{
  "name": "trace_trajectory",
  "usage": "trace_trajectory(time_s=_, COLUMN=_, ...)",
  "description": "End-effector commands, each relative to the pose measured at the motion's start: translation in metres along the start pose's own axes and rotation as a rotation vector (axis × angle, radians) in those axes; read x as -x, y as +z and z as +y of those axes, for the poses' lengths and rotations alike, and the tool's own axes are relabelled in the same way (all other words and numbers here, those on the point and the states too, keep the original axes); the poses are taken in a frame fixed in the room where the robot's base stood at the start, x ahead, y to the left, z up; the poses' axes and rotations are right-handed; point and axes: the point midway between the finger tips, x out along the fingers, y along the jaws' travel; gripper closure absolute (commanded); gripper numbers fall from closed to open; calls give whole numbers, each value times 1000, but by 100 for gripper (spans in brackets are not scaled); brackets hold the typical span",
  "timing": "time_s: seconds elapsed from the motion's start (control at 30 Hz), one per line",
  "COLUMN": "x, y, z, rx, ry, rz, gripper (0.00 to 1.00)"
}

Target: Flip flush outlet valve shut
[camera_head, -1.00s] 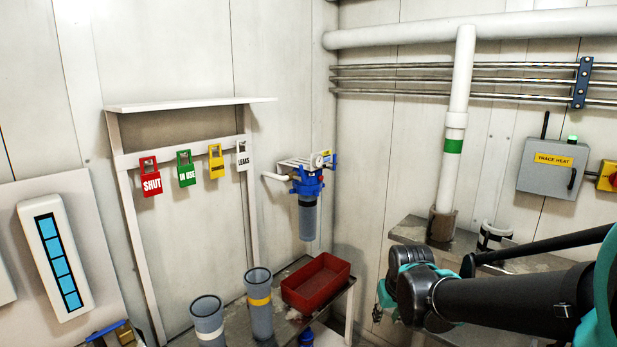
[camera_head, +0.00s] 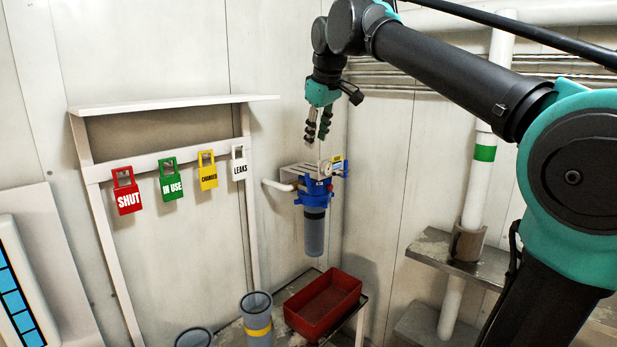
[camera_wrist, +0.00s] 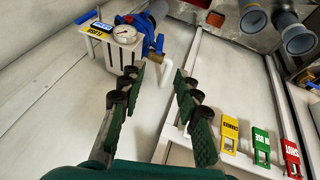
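The filter unit (camera_head: 317,190) hangs on the wall with a blue head, a grey bowl and a pale bracket on top. A round gauge (camera_wrist: 125,34) and a yellow-and-blue label (camera_wrist: 99,27) sit at the bracket in the wrist view. A small blue lever-like part (camera_wrist: 159,43) shows beside the gauge; I cannot tell for certain that it is the flush outlet valve, or its position. My gripper (camera_head: 318,136) is above the unit, pointing down, apart from it. Its two green fingers are open and empty in the wrist view (camera_wrist: 158,78).
Red, green, yellow and white tags (camera_head: 126,190) hang on a rail left of the unit. A red bin (camera_head: 325,303) and grey cups (camera_head: 257,318) stand below. A white vertical pipe (camera_head: 485,150) rises at right. The wall around the unit is mostly clear.

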Motion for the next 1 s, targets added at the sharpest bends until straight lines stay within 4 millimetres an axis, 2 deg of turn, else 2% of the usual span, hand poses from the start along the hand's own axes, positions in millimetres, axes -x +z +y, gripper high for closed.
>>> trace_trajectory(time_s=0.1, x=4, y=-5, z=-2, rx=14, ry=-1, rz=3, gripper=67)
trace_trajectory(time_s=0.27, x=-14, y=-5, z=-1, rx=14, ry=-1, rz=3, gripper=67)
trace_trajectory(time_s=0.8, x=-120, y=-5, z=-1, rx=12, ry=-1, rz=3, gripper=67)
trace_trajectory(time_s=1.0, x=-151, y=-5, z=-1, rx=12, ry=-1, rz=3, gripper=67)
